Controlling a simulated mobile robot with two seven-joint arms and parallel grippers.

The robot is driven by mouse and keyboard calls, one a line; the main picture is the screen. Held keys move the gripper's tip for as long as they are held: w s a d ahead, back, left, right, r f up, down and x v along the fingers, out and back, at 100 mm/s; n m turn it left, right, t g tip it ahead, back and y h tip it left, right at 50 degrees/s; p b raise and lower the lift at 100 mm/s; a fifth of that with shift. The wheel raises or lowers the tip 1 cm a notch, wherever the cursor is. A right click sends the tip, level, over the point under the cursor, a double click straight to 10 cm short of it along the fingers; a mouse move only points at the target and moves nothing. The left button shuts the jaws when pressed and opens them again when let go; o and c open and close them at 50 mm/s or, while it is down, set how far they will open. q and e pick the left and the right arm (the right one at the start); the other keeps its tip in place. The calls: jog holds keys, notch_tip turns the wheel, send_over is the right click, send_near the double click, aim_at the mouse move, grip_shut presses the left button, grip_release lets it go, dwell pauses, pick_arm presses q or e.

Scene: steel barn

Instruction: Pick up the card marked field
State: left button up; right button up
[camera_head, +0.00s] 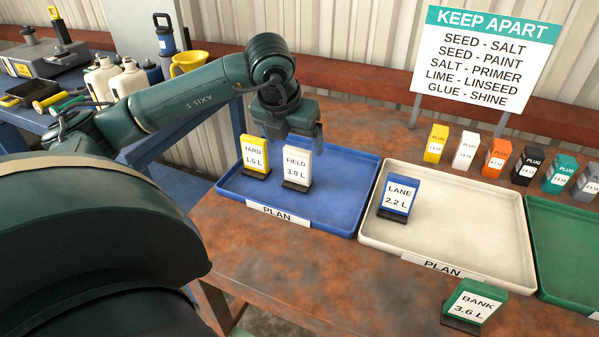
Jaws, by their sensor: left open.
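The card marked FIELD 3.0 L (297,171) is white and stands upright in a dark base inside the blue tray (338,208). My left gripper (303,137) is just above this card, pointing down, with its jaws open. The gripper partly overlaps the card's top edge, and I cannot tell whether the fingers touch it. The yellow card marked YARD 1.5 L (255,156) stands close on the left in the same tray. My right gripper is not in view.
A cream tray (450,232) holds the blue LANE card (398,199). A green tray (565,245) is at the right. The green BANK card (474,303) stands at the table's front. Several coloured PLUG cards stand behind the trays, near a KEEP APART sign (482,60).

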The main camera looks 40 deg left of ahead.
aim_at(296, 159)
pick_arm(q)
jog(key=x, duration=0.4)
jog(key=shift+w+f, duration=0.1)
jog(key=shift+f, duration=0.25)
jog(key=shift+a+p+x, duration=0.15)
jog(key=shift+p+x, duration=0.15)
jog(key=shift+x, duration=1.05)
jog(key=shift+a+p+x, duration=0.15)
jog(key=shift+p+x, duration=0.15)
jog(key=shift+x, duration=1.05)
jog(key=shift+s, duration=0.2)
jog(key=shift+c, duration=0.4)
jog(key=c, duration=1)
